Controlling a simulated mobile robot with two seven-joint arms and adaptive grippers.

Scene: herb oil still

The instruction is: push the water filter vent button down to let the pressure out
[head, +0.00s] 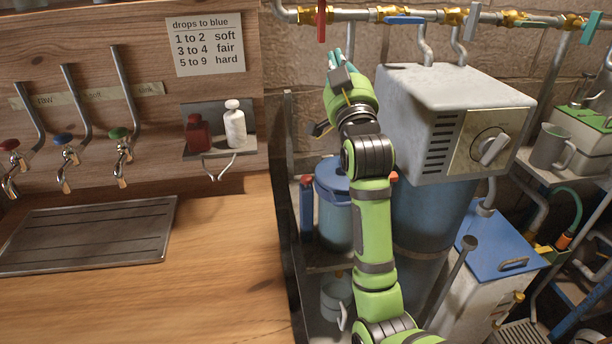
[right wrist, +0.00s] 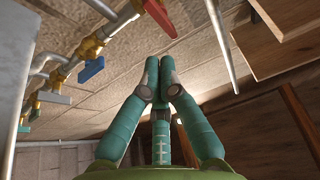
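A blue vessel with a blue lid (head: 333,179) stands behind my right arm; it may be the water filter, but I cannot tell for sure. A red part (head: 307,181) shows at its left, and another red part (head: 394,177) peeks out right of my arm. I cannot tell whether either is the vent button. My right gripper (head: 342,60) is raised above the vessel, near the wall pipe. In the right wrist view its teal fingers (right wrist: 160,64) point up with tips together, empty. My left gripper is out of view.
A grey control box (head: 455,85) with a dial sits right of my arm on a tall blue tank (head: 432,215). A brass-valved pipe (head: 450,16) with a red handle (head: 321,20) runs above. The wooden counter (head: 170,300) at left has bare room.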

